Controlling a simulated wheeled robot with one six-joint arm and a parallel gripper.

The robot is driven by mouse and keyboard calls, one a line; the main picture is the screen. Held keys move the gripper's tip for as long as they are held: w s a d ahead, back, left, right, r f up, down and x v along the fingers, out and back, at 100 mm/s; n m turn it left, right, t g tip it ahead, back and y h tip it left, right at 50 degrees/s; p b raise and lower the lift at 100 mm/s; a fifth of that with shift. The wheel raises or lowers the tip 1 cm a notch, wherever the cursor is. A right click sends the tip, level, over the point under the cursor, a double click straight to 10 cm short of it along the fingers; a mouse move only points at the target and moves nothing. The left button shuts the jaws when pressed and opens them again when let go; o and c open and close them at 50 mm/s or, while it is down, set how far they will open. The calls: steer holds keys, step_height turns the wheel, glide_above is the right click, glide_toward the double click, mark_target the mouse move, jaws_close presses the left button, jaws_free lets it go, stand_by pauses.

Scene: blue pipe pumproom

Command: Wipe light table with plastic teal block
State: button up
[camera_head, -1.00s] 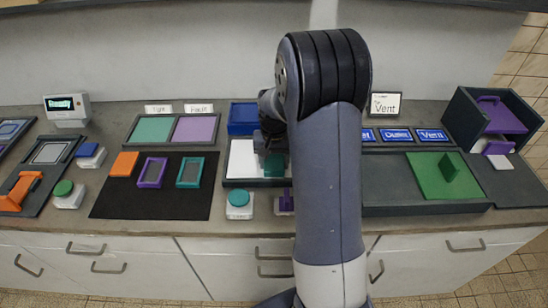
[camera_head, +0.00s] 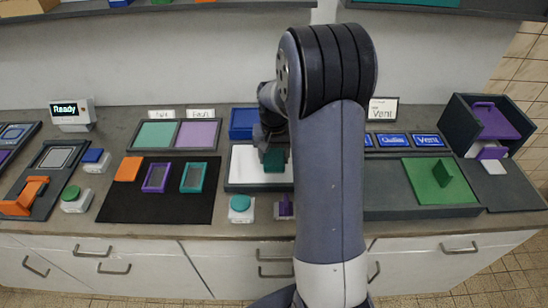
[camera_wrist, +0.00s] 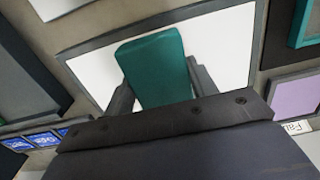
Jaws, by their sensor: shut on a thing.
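The light table (camera_head: 246,163) is a white panel in a dark frame on the counter, just left of my arm. It also fills much of the wrist view (camera_wrist: 228,38). My gripper (camera_head: 273,146) is over its right part, shut on the teal block (camera_head: 275,160). In the wrist view the block (camera_wrist: 155,62) sits between the two dark fingers of my gripper (camera_wrist: 160,85), with the white panel behind it. I cannot tell whether the block touches the panel. My arm hides the area right of the light table.
A blue bin (camera_head: 243,122) stands behind the light table. A teal round button (camera_head: 240,204) and a purple-topped piece (camera_head: 285,206) are in front. A black mat (camera_head: 130,205) with several frames lies left. A tray with a green panel (camera_head: 425,180) lies right.

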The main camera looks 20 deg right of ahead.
steer(key=shift+r, duration=0.25)
steer(key=shift+r+p, duration=1.1)
steer(key=shift+r, duration=0.45)
steer(key=shift+f, duration=0.1)
